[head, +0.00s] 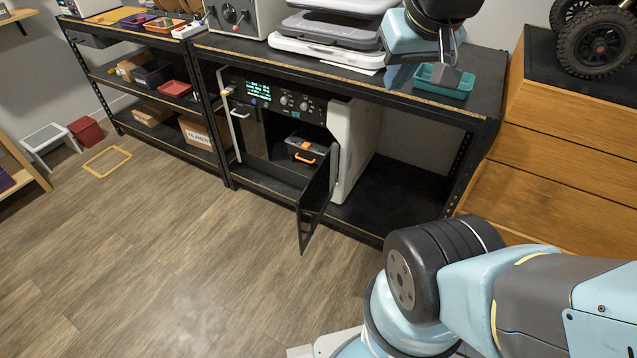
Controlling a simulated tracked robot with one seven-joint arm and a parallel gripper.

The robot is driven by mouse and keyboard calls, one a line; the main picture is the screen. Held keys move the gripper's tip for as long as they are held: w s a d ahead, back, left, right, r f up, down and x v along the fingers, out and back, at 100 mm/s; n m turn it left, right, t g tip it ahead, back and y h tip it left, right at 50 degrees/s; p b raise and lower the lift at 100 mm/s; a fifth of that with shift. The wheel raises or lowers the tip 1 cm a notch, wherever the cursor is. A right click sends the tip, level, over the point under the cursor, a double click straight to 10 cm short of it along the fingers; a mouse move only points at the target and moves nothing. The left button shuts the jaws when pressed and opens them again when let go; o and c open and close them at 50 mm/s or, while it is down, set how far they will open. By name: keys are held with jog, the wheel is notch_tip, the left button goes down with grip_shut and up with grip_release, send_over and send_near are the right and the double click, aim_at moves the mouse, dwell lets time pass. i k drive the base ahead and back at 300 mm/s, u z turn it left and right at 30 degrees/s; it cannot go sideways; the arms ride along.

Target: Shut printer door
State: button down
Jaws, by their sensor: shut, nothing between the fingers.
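The printer (290,103) stands on the lower shelf under the workbench, with a lit green display and knobs along its top. Its dark door (316,200) is open, hinged at the right side of the opening and swung out toward the floor area in front. An orange-handled part (303,156) shows inside the open chamber. My gripper (450,78) is shut and empty, pointing down at the right end of the workbench, in front of a teal tray. It is up and to the right of the door, apart from it.
The workbench top (240,44) and its edge overhang the printer. The teal tray (463,90) lies at its right end. Wooden drawers (560,135) with a wheeled crawler (595,45) stand at the right. The wooden floor (170,240) before the printer is clear.

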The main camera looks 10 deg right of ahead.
aim_at(315, 199)
jog(key=u, duration=0.1)
jog(key=i, duration=0.95)
jog(key=z, duration=1.15)
jog(key=k, duration=0.9)
jog(key=u, duration=0.8)
